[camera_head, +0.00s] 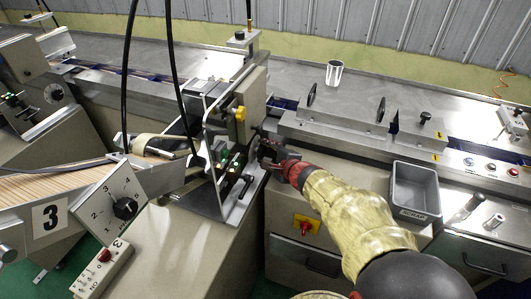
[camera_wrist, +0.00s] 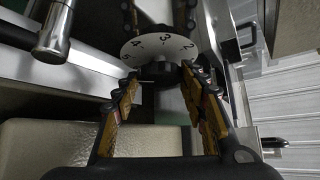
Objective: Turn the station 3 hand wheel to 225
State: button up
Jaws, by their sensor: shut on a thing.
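In the head view my gripper (camera_head: 272,157) is against the right side of the station 3 machine head, and the wheel is mostly hidden there. I cannot read the exact setting.
A tilted plate with a black knob (camera_head: 125,208) and a switch box (camera_head: 103,270) are at the lower left. A grey scrap bin (camera_head: 414,188) stands right of my arm. A striped cup (camera_head: 334,73) is on the back table. A chrome handle (camera_wrist: 55,30) is close by in the wrist view.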

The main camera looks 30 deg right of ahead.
dwell(0.5)
jog(key=o, duration=1.2)
jog(key=shift+a, duration=0.1)
jog(key=shift+f, duration=0.1)
jog(key=shift+m+g+y, duration=0.3)
jog(key=shift+g+y, duration=0.1)
jog(key=shift+g, duration=0.1)
